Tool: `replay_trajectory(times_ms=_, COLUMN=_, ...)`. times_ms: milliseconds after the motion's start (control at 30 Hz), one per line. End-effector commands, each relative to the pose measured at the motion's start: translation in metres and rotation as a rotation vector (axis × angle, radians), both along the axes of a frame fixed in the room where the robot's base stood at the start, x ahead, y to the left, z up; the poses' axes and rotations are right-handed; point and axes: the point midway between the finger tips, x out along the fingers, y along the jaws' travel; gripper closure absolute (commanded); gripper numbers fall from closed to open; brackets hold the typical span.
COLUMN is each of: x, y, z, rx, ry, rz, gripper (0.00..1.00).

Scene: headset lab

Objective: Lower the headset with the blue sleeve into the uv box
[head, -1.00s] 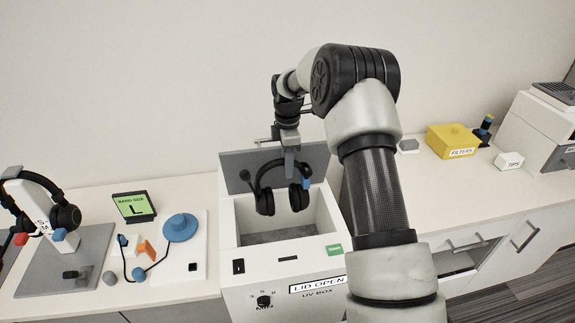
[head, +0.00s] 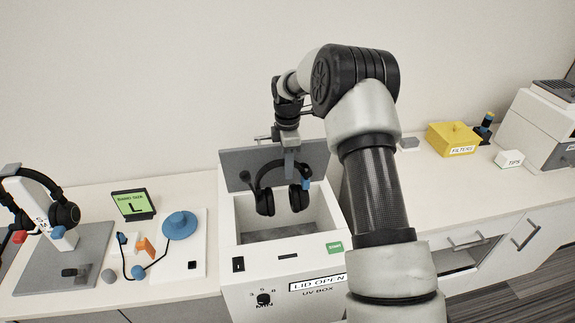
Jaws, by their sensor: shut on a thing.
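The black headset with the blue sleeve (head: 265,201) hangs upright over the opening of the UV box, its ear cups at about rim level in this view. Its blue sleeve (head: 306,184) shows on the right side, and a microphone boom sticks out at the left. My gripper (head: 289,166) is shut on the headset's headband from above. The white UV box (head: 232,222) has its grey lid raised at the back, and its front label reads "LID OPEN". The grey floor inside the box is visible and bare. I cannot tell how deep the ear cups are.
Another black headset (head: 65,213) hangs on a stand at the left. A green size display (head: 133,204) and a white board (head: 195,246) with a blue disc (head: 180,225) lie left of the box. A yellow filters box (head: 452,138) stands at the right.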

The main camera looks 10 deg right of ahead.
Motion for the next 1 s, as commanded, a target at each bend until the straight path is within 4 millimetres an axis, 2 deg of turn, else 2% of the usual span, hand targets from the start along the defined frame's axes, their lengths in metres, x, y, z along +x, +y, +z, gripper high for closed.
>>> replay_trajectory(times_ms=1000, x=0.000, y=0.000, z=-0.026, rx=0.000, ry=0.000, rz=0.000, gripper=1.00)
